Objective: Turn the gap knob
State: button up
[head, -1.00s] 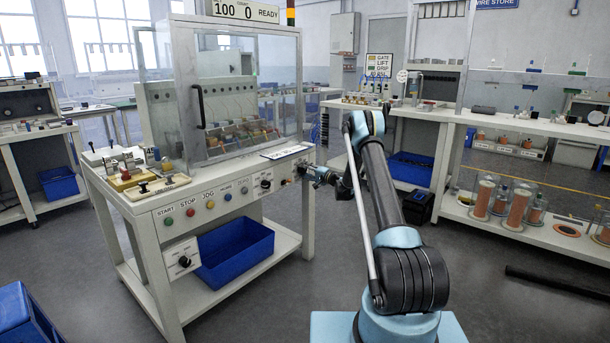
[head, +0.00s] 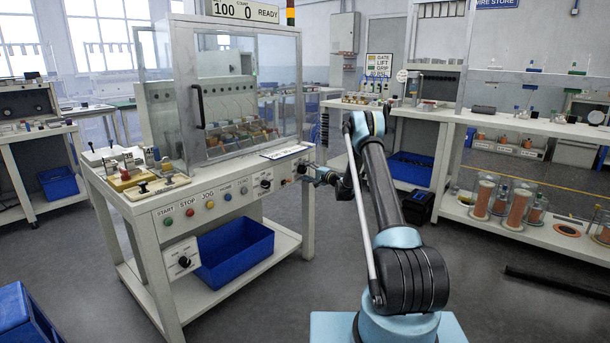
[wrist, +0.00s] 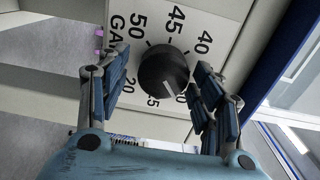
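The gap knob (wrist: 164,72) is a round black dial with a white pointer line, on a white plate (wrist: 197,22) marked "GA" and numbers such as 50, 45 and 40. Its pointer is toward the bottom of the picture, slightly right. My gripper (wrist: 160,88) is open in the wrist view, with one finger on each side of the knob and a visible gap on both sides. In the head view my gripper (head: 318,174) is at the right end of the machine's front panel, where the knob is hard to make out.
The white machine bench (head: 145,222) carries a clear guarded enclosure and a front row of buttons. Another black knob (head: 265,183) sits left of my gripper, and a lower one (head: 184,262) hangs on a box. A blue bin (head: 235,255) stands on the lower shelf.

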jog(key=shift+a, duration=0.15)
jog(key=shift+s, duration=0.1)
jog(key=v, duration=1.2)
